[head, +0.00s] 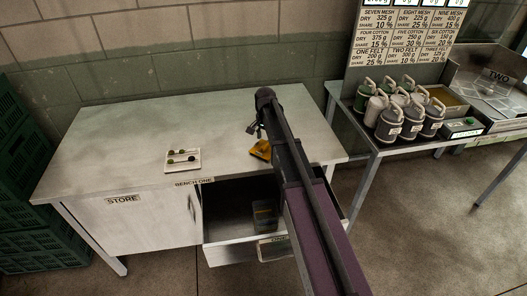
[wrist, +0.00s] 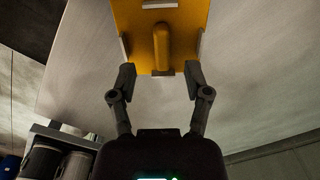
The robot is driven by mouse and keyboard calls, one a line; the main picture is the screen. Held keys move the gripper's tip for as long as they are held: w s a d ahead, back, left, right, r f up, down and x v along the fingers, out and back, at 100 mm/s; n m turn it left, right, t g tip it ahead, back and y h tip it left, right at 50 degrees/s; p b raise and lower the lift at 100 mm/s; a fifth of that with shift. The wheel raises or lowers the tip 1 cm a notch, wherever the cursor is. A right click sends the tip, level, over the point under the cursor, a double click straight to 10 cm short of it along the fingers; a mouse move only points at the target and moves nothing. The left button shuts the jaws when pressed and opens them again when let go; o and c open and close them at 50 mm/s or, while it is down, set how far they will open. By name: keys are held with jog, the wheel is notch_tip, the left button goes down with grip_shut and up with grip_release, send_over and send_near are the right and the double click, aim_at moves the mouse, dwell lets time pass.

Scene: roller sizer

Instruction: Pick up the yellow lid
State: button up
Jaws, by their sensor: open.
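The yellow lid (head: 260,149) lies on the white bench top, partly hidden behind my arm in the head view. In the wrist view the yellow lid (wrist: 138,20) is at the top, with a raised bar-like handle along its middle and pale strips at its edges. My gripper (wrist: 160,80) is open, its two fingers apart with the lower end of the handle between and just beyond their tips. Nothing is held. In the head view my gripper (head: 256,132) is above the bench, to the left of my arm and close to the lid.
Bench one (head: 110,130) holds a small white tray (head: 183,168) with several small items. Its drawer (head: 230,250) is open at the front, with a container inside. A side table (head: 372,150) at right carries several grey canisters (head: 388,122). Green crates (head: 22,150) stand at left.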

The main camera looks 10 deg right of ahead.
aim_at(265, 145)
jog(key=shift+w+f+b, duration=0.15)
jog(key=shift+f+b, duration=1.9)
jog(key=shift+f, duration=0.2)
grip_shut()
